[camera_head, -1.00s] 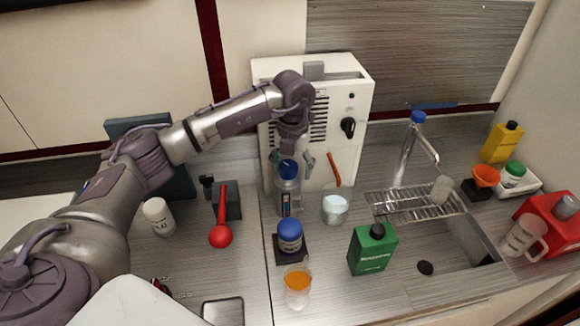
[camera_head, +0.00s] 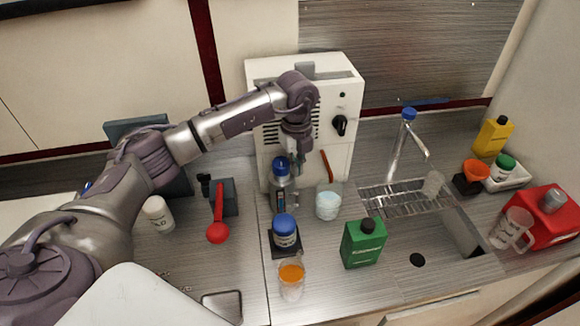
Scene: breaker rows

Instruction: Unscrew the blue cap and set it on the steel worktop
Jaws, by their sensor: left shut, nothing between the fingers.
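My left gripper (camera_head: 299,152) points down in front of the white machine, just right of and behind a dark bottle's blue cap (camera_head: 281,166). Its fingers are shut and empty; the fingertips are small and partly hard to make out. The bottle (camera_head: 283,196) stands upright, with its blue cap on top. A second blue cap (camera_head: 284,222) sits on a jar (camera_head: 285,240) on a black base, nearer to me. The brushed steel worktop (camera_head: 325,278) lies under these things. My right gripper is not in view.
A white machine (camera_head: 335,150) stands behind.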

